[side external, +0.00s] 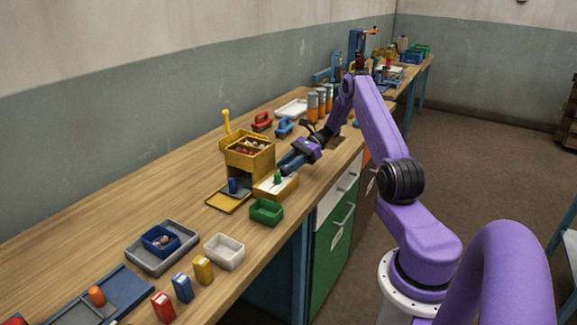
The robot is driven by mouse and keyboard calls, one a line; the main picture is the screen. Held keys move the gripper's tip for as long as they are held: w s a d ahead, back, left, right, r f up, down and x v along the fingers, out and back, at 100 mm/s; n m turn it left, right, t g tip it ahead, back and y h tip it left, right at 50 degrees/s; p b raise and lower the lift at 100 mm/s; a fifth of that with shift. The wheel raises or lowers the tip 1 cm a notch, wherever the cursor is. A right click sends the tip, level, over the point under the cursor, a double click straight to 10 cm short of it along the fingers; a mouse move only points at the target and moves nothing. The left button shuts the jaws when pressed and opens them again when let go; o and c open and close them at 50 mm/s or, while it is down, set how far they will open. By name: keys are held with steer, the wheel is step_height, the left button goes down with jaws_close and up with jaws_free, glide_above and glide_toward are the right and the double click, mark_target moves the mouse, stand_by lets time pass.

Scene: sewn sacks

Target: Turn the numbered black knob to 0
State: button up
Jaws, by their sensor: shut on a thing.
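My gripper (285,167) has a purple body and dark fingers, and it points down and left over an open yellow drawer-like tray (291,187) with a pale inside. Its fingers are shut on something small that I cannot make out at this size. A green piece (278,177) stands in the tray close by the fingertips; I cannot tell whether they touch it. I cannot pick out a numbered black knob or its marks. It may be too small, or hidden by the dark fingers.
A yellow box (250,165) with filled compartments stands left of my gripper. A green bin (266,212) sits in front, near the bench edge. Orange-and-grey cylinders (312,106) and red and blue items stand behind. The left middle of the wooden bench (130,195) is clear.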

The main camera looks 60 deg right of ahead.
steer(key=n+g, duration=0.3)
steer(key=g, duration=0.1)
steer(key=n+g+y, duration=0.1)
steer(key=n+g, duration=0.1)
steer(key=shift+w+d+n, duration=0.1)
steer(key=shift+w+n, duration=0.2)
steer(key=shift+n+g, duration=0.3)
steer(key=shift+g, duration=0.2)
steer(key=o, duration=1)
steer(key=shift+o, duration=0.2)
steer(key=shift+w, duration=0.1)
steer(key=r, duration=0.4)
steer(key=shift+s+r, duration=0.1)
steer(key=shift+s, duration=0.25)
steer(key=s+a+r, duration=0.7)
steer(key=s+r, duration=0.2)
steer(key=s, duration=0.2)
steer(key=shift+s, duration=0.25)
steer(key=shift+f, duration=0.1)
